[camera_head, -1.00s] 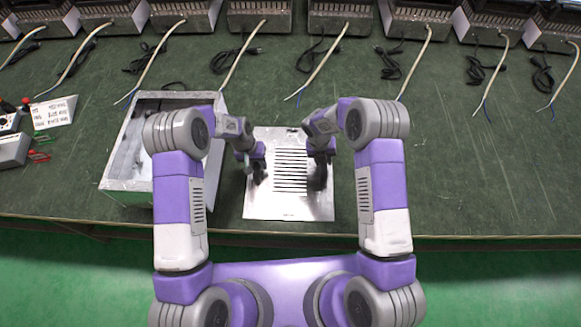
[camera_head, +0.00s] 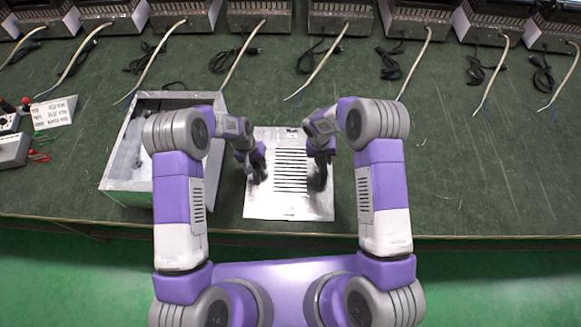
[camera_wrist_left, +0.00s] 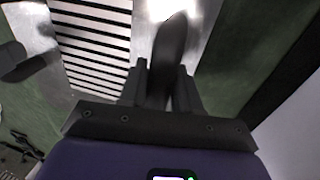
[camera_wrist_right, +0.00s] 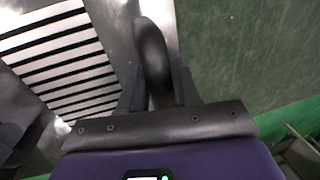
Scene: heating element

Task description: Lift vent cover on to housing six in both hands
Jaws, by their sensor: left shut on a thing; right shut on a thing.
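The vent cover (camera_head: 290,208) is a flat silver plate with a column of dark slots in its middle. It lies at the table's front, right of the open grey metal housing (camera_head: 125,185). My left gripper (camera_head: 257,175) is shut on a dark handle at the cover's left side; the handle shows between the fingers in the left wrist view (camera_wrist_left: 170,60). My right gripper (camera_head: 320,180) is shut on the dark handle at the right side, seen in the right wrist view (camera_wrist_right: 153,60). My left forearm hides part of the housing's right wall. I cannot tell whether the cover touches the table.
Several heater units (camera_head: 340,18) with pale cables and black plugs line the back of the table. A small sign (camera_head: 53,112) and red and green leads lie at the left. The green table (camera_head: 480,170) is clear at the right.

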